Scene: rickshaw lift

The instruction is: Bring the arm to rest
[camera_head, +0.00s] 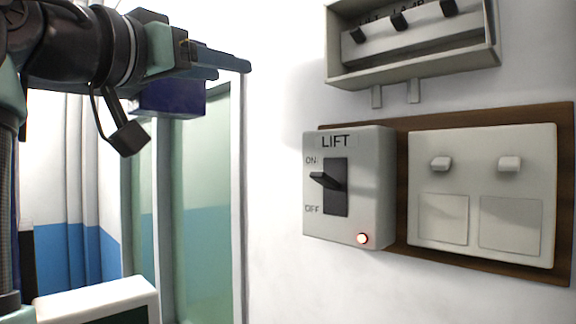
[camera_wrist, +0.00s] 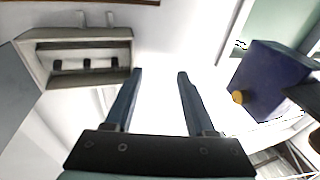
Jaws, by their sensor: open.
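My gripper (camera_head: 226,66) is at the upper left of the head view, in front of the door frame and left of the switches. Its jaws are open and empty, pointing right. In the wrist view the two dark blue fingers (camera_wrist: 160,73) stand apart with only white wall between their tips. The grey LIFT switch box (camera_head: 376,195) is on the wall, clear of my gripper. Its black lever (camera_head: 326,181) sticks out near the ON mark, and a red lamp (camera_head: 362,238) glows at its lower right.
A panel with two white switches (camera_head: 482,210) sits on a brown board (camera_head: 565,190). Above hangs an open box of black knobs (camera_head: 335,66), also in the wrist view (camera_wrist: 125,77). A dark blue box (camera_head: 168,98) is below my wrist. White wall lies bare between door and switches.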

